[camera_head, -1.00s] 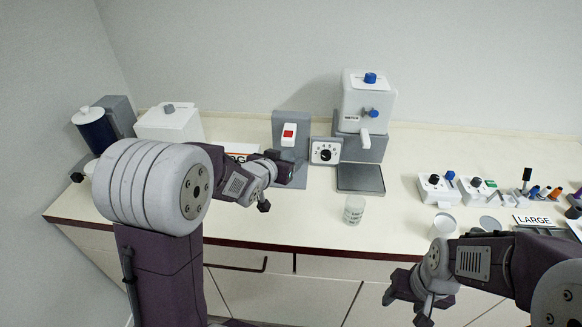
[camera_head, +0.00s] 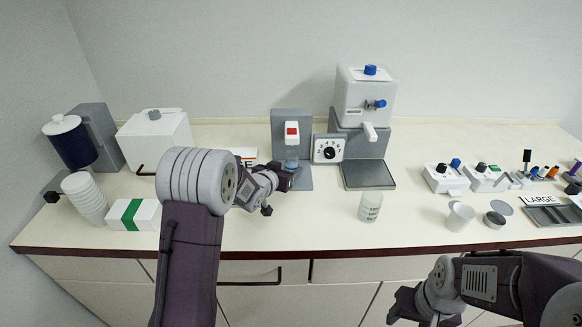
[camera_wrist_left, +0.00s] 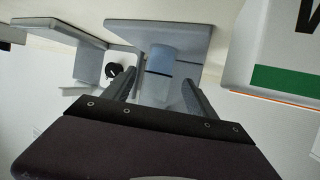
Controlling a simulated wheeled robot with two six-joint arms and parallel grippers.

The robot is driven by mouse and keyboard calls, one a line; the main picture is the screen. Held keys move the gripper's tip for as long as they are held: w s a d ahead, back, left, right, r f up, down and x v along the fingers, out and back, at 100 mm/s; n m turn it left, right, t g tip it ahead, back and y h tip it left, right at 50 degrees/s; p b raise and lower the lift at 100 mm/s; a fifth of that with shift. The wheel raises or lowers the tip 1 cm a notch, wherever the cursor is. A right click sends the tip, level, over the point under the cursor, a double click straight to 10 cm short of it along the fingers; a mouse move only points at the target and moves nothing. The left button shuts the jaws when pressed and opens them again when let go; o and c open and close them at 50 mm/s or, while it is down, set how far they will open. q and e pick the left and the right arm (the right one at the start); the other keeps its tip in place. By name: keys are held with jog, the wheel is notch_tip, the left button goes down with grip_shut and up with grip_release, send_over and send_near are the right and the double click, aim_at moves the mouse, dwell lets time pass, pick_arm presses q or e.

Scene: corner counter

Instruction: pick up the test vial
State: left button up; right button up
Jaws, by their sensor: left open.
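The test vial (camera_head: 292,164) is a small clear, bluish cylinder. It stands upright on the base of a grey dispenser with a red switch (camera_head: 292,131). Whether the fingers touch the vial I cannot tell.
A dial box (camera_head: 328,149) and a white machine with a grey tray (camera_head: 368,175) stand right of the dispenser. A clear beaker (camera_head: 370,207) and a white cup (camera_head: 460,216) stand further right. Stacked cups (camera_head: 84,197) and a green-striped box (camera_head: 133,214) are at the left.

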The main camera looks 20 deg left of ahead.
aim_at(289, 161)
pick_arm(q)
jog(key=shift+w+d, duration=0.15)
jog(key=x, duration=0.5)
jog(key=shift+f, duration=0.2)
jog(key=shift+r, duration=0.1)
jog(key=shift+c, duration=0.7)
grip_shut()
jog(key=shift+r, duration=0.15)
jog(key=shift+r+p, duration=0.35)
jog(key=shift+r, duration=0.95)
jog(key=s+d+b, duration=0.1)
jog(key=s, duration=0.4)
jog(key=s+d+b, duration=0.1)
jog(key=s+d, duration=0.1)
jog(key=s, duration=0.3)
jog(key=s+d, duration=0.1)
jog(key=s, duration=0.4)
jog(key=shift+d+r+b, duration=0.15)
jog(key=shift+r+b, duration=0.2)
jog(key=shift+b, duration=0.05)
jog(key=shift+s+d, duration=0.15)
jog(key=shift+s, duration=0.45)
jog(key=shift+s+d, duration=0.15)
jog(key=shift+s, duration=0.45)
